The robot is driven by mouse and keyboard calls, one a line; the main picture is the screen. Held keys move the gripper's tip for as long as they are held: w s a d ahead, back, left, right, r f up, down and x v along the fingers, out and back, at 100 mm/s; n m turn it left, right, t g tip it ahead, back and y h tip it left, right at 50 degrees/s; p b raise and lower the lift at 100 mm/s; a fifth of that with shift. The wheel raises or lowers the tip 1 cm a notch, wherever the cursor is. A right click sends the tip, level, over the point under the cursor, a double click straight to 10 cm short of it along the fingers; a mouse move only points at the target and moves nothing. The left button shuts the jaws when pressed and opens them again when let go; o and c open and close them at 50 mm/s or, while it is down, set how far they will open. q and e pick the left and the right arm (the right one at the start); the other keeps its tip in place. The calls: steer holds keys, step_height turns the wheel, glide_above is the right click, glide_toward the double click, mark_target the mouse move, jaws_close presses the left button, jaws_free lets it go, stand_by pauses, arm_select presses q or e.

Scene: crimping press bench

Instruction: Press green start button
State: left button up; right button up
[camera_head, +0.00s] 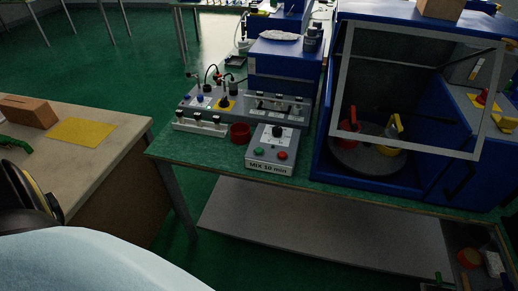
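The green start button (259,152) sits at the front left of a grey control box (263,140) labelled "MIX 30 min". A red button (282,155) is to its right, and a black knob (277,132) is above them. The box stands near the front edge of the green bench (207,159). Nothing covers the green button. Neither of my grippers can be made out in the head view. Only pale and dark parts of my own body show at the lower left.
A blue machine (329,165) with a framed clear cover (412,85) stands right of the box. A red cup (240,133) and a grey rack of vials (201,122) are on its left. A wooden table (98,152) with a yellow sheet (84,131) is at the left.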

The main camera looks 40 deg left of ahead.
arm_select(q)
jaws_close()
stand_by(1.4)
